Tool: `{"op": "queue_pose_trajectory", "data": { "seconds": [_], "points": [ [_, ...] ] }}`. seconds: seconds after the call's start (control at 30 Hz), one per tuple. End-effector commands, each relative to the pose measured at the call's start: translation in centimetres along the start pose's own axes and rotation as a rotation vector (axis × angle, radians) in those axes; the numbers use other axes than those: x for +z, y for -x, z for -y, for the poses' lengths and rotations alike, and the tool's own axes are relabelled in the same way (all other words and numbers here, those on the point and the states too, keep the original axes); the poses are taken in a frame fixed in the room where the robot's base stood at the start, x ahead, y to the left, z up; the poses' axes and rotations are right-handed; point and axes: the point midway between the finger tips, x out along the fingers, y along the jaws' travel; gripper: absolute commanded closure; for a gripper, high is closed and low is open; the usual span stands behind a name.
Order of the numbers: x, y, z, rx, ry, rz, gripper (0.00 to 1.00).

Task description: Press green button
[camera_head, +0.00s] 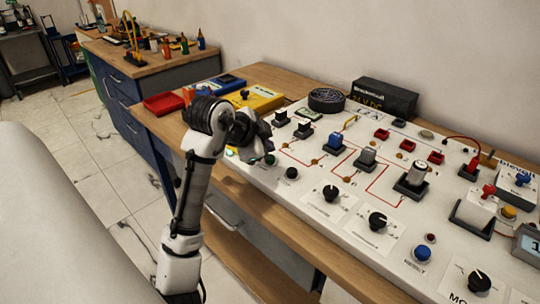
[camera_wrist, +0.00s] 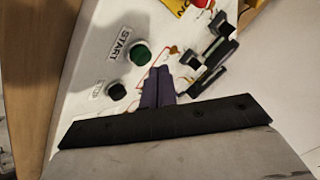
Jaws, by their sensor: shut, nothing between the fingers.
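The green button (camera_wrist: 140,54) sits on the white panel beside a START label (camera_wrist: 120,44) in the wrist view. In the head view the green button (camera_head: 270,159) shows just below my gripper. My gripper (camera_wrist: 160,76) is shut and empty. In the wrist view its fingertips appear below and slightly right of the green button, with a visible gap in the picture. I cannot tell their height above the panel.
A black button (camera_wrist: 117,91) is near the green one. Several black knobs (camera_head: 330,192), a blue button (camera_head: 422,253) and plugged blocks stand on the panel. Black switches (camera_wrist: 205,68) lie right of the fingers. A yellow case (camera_head: 255,99) and red tray (camera_head: 164,103) are behind.

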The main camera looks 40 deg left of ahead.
Motion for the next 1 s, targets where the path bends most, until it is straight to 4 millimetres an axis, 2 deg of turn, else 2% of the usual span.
{"op": "queue_pose_trajectory", "data": {
  "seconds": [0.17, 0.6, 1.0],
  "points": [
    [-0.3, 0.4, 0.3, 0.0, -0.001, 0.0, 1.0],
    [-2.5, 3.4, 2.5, 0.0, 0.0, 0.0, 1.0],
    [-2.5, 3.5, 2.5, 0.0, 0.0, 0.0, 1.0]
  ]
}}
